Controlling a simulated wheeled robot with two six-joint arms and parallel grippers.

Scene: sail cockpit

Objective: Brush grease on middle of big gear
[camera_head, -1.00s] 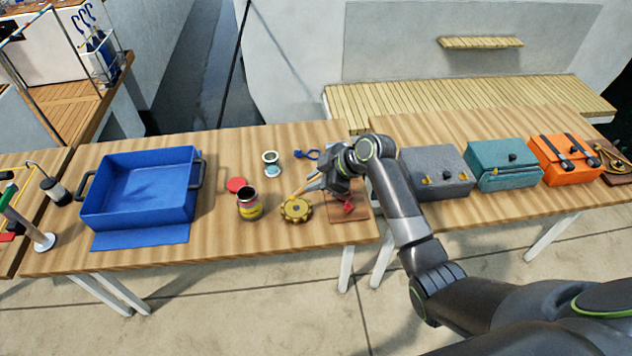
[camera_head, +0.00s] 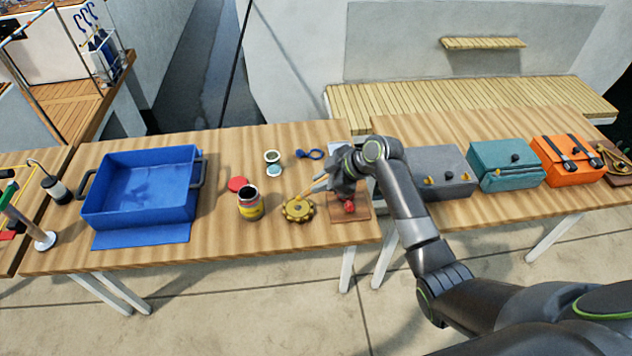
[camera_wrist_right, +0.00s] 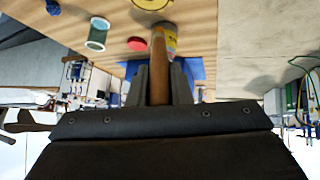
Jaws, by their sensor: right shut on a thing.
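The big gear (camera_head: 298,209) is brass-yellow and toothed and lies flat on the wooden table. Its edge shows at the top of the right wrist view (camera_wrist_right: 151,4). My right gripper (camera_head: 330,180) is just right of and behind the gear in the head view, shut on the brush. The brush's brown handle (camera_wrist_right: 159,82) stands between the fingers in the wrist view. In the head view the brush (camera_head: 308,192) slants down-left towards the gear; I cannot tell whether its tip touches. An open yellow-labelled can (camera_head: 249,204), apparently grease, stands left of the gear. My left gripper is out of view.
A red lid (camera_head: 238,184) lies behind the can. A green-and-white spool (camera_head: 273,163) and a blue shackle (camera_head: 310,154) lie farther back. A brown board (camera_head: 346,214) with a red item is right of the gear. A blue bin (camera_head: 143,214) stands left.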

